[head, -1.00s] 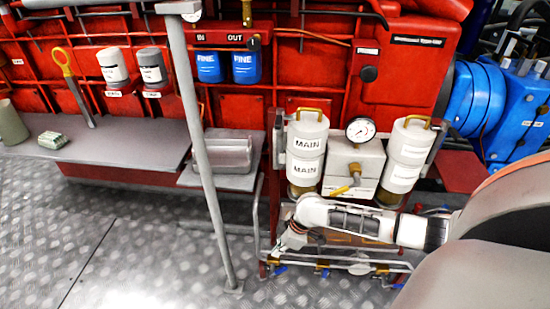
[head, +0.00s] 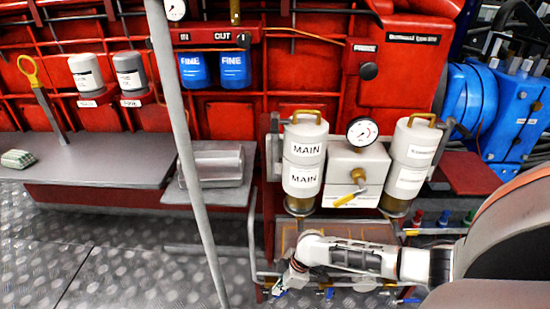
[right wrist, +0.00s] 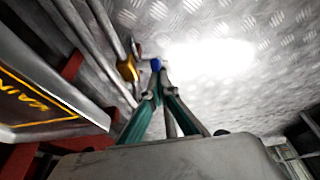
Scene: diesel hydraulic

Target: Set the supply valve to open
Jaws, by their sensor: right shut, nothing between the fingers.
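Brass valves with small blue handles sit on the low pipework under the MAIN filters; one blue handle (head: 329,294) shows below my right forearm. I cannot read which is the supply valve. My right gripper (head: 283,281) is down at the left end of this pipework, pointing at the floor. In the right wrist view its green-sided fingers (right wrist: 157,82) are shut and empty. A blue handle (right wrist: 156,64) shows right at their tips, beside a brass valve body (right wrist: 127,68) on a pipe; I cannot tell whether they touch. My left gripper is out of view.
White MAIN filters (head: 304,165), a gauge (head: 362,131) and a yellow lever (head: 350,197) stand above my arm. A grey post (head: 185,150) rises left of the gripper. A grey bench (head: 90,160) is further left. The metal floor (head: 120,270) is clear.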

